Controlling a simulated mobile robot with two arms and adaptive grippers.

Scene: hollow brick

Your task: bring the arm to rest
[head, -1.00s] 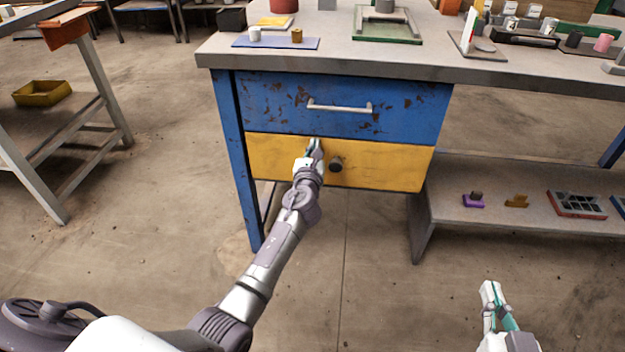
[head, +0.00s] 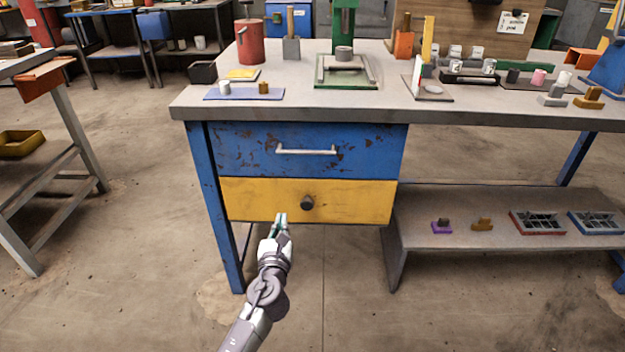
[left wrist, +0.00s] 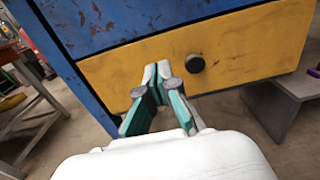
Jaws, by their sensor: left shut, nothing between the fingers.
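My left gripper (head: 281,219) is shut and empty, in front of the lower edge of the yellow drawer (head: 350,203), below and left of its dark round knob (head: 307,202). In the left wrist view the shut fingertips (left wrist: 157,70) show against the yellow drawer front (left wrist: 265,42), left of the knob (left wrist: 195,63). I cannot tell whether they touch the drawer. The yellow drawer and the blue drawer (head: 240,150) above it, with a metal bar handle (head: 306,151), look closed. My right gripper is out of view.
The workbench top (head: 300,97) carries a red canister (head: 249,45), a blue mat (head: 225,94), a green-framed fixture (head: 345,83) and other items. A low shelf (head: 470,205) at the right holds small parts and trays. A side table stands at the left. The floor in front is open.

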